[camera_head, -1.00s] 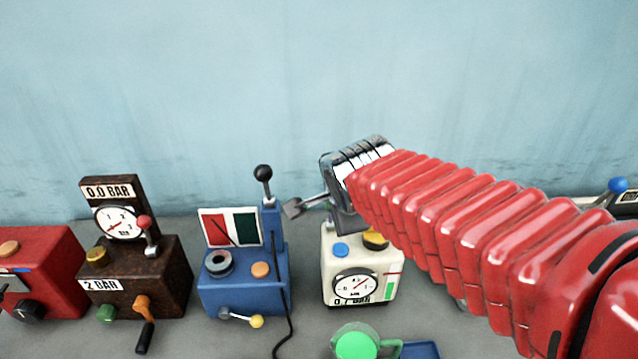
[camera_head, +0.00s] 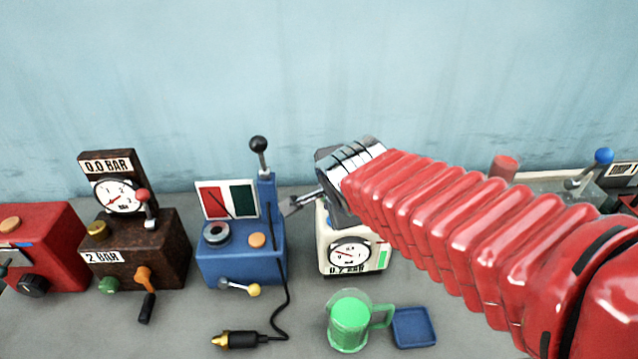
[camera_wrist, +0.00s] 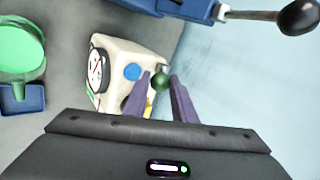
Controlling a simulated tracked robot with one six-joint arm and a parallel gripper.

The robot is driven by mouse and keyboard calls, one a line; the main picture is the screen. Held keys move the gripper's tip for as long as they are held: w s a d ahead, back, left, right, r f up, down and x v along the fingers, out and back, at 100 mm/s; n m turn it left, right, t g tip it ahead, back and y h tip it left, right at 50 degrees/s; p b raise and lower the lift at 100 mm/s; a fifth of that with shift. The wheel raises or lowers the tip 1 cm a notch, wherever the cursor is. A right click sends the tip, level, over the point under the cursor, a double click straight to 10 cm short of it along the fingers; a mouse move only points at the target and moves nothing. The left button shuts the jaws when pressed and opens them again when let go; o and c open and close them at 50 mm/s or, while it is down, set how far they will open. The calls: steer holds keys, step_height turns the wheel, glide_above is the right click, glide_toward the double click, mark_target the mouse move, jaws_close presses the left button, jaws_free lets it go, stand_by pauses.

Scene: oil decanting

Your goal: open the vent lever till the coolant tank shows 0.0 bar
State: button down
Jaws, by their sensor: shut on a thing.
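The cream-white tank (camera_head: 326,262), which I take for the coolant tank, has a round gauge (camera_head: 350,254) on its front. A BAR label sits under the gauge; it looks like zero point something, but the last digit is unclear. In the wrist view the tank (camera_wrist: 128,56) shows a blue button (camera_wrist: 132,72) on top. A green ball knob (camera_wrist: 160,83), likely the vent lever's end, sits between the two purple-grey fingers of my gripper (camera_wrist: 160,76). The gripper is shut on it. The lever's shaft is hidden. In the head view my wrist covers the tank's top.
A blue box (camera_head: 240,265) with a tall black-knobbed lever (camera_head: 259,145) stands close left of my gripper. Further left are a brown box (camera_head: 170,255) reading 0.0 BAR and a red box (camera_head: 60,250). A green mug (camera_head: 348,322) and blue tray (camera_head: 414,326) lie in front.

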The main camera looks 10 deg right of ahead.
steer(key=shift+s+d+f+g, duration=0.1)
steer(key=shift+s+f+g, duration=0.3)
steer(key=shift+f, duration=0.35)
steer(key=c, duration=1.5)
jaws_free()
steer(key=shift+s, duration=0.1)
steer(key=shift+o, duration=0.2)
steer(key=shift+r, duration=0.1)
steer(key=shift+r, duration=0.15)
steer(key=shift+s+r, duration=0.25)
steer(key=shift+r, duration=0.15)
steer(key=v, duration=1.2)
steer(key=shift+s, duration=0.4)
steer(key=shift+r, duration=0.1)
